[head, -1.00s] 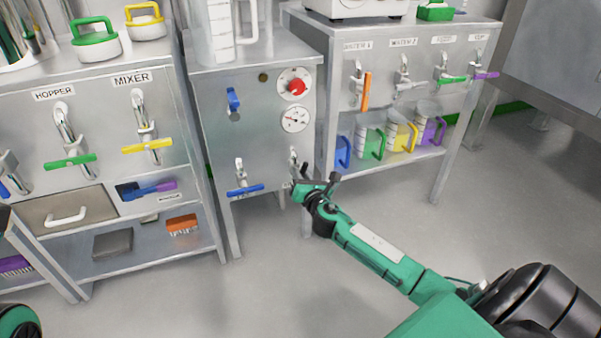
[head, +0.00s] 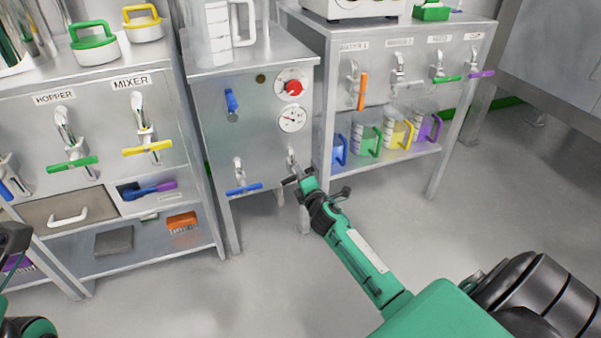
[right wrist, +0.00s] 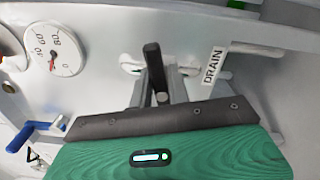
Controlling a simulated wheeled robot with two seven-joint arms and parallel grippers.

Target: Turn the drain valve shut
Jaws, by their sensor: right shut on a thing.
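The drain valve is on the front of the middle steel cabinet, low at its right side, just beyond my right gripper (head: 302,180). Its upper metal body (head: 292,156) shows in the head view. In the right wrist view a dark lever (right wrist: 153,62) stands upright in the picture between the grey fingers of my right gripper (right wrist: 159,95), beside the "DRAIN" label (right wrist: 212,66). The gripper is shut on this lever. The fingers and hand hide the lower part of the valve. My left gripper's fingers are not visible; only dark and green parts of my left side show at the left edge.
A blue-handled tap (head: 243,188) sits just left of the drain valve. Above are a pressure gauge (head: 292,118) and a red knob (head: 293,87). The right-hand bench (head: 437,165) with coloured jugs stands close by. The floor in front is clear.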

